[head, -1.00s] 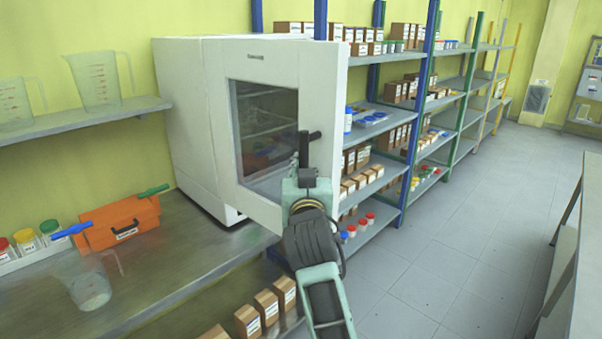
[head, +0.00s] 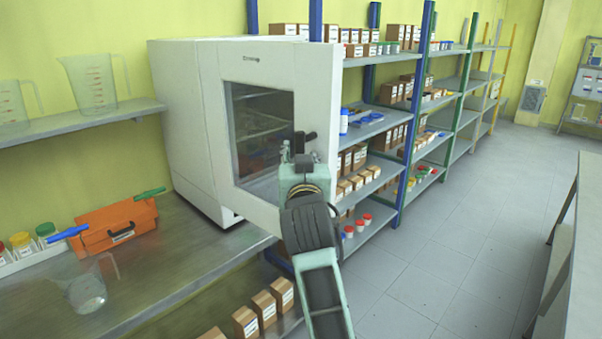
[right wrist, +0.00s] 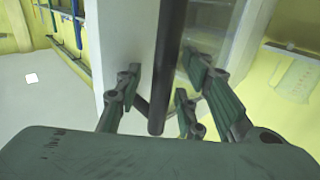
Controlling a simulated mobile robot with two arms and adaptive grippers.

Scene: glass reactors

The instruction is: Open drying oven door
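The white drying oven (head: 185,120) stands on the metal bench in the head view. Its door (head: 268,70), with a dark window, looks shut, though a small gap cannot be ruled out. The dark handle (head: 308,136) is at the door's right side, partly hidden by my right gripper (head: 298,155). In the right wrist view, the handle (right wrist: 166,65) runs between the spread fingers of my right gripper (right wrist: 165,105). The fingers are open, with visible gaps on both sides of the handle. My left gripper is not in view.
An orange case (head: 118,226), a clear beaker (head: 87,292) and several capped jars (head: 22,245) are on the bench left of the oven. Shelves (head: 380,130) with boxes stand behind and right of the door. The floor (head: 450,230) to the right is clear.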

